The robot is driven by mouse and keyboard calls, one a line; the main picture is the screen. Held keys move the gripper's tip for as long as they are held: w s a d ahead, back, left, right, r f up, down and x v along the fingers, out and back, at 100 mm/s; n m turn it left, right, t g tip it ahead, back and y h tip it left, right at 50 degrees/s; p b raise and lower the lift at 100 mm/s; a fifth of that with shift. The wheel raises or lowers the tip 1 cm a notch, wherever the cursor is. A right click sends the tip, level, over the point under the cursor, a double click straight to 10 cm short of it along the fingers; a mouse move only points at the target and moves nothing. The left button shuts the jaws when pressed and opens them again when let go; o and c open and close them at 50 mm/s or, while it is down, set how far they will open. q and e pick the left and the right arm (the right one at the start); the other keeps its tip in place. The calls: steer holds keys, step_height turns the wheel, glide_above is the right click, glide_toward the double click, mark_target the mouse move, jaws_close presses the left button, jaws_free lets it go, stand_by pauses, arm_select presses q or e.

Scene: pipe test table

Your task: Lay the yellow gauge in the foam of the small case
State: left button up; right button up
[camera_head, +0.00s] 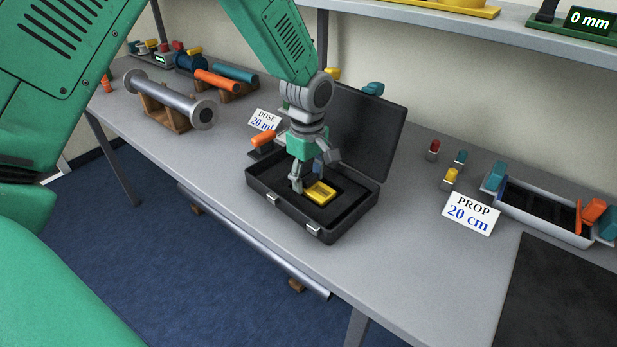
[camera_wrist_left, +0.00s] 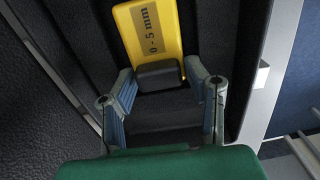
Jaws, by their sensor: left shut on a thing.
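The yellow gauge (camera_head: 320,193) is at the small case's foam, low inside the open case (camera_head: 340,231). I cannot tell whether the gauge rests fully on the foam (camera_head: 346,200). The lid (camera_head: 365,125) stands open behind. My right gripper is not in view.
A metal pipe (camera_head: 170,98) on a wooden stand is to the left. The table front (camera_head: 385,280) is clear.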

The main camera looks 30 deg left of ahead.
mark_target(308, 176)
arm_select(q)
steer(key=o, duration=1.2)
steer(key=shift+c, duration=0.2)
steer(key=shift+d, duration=0.1)
step_height(308, 176, up, 12)
steer(key=p, duration=0.1)
steer(key=shift+r, duration=0.1)
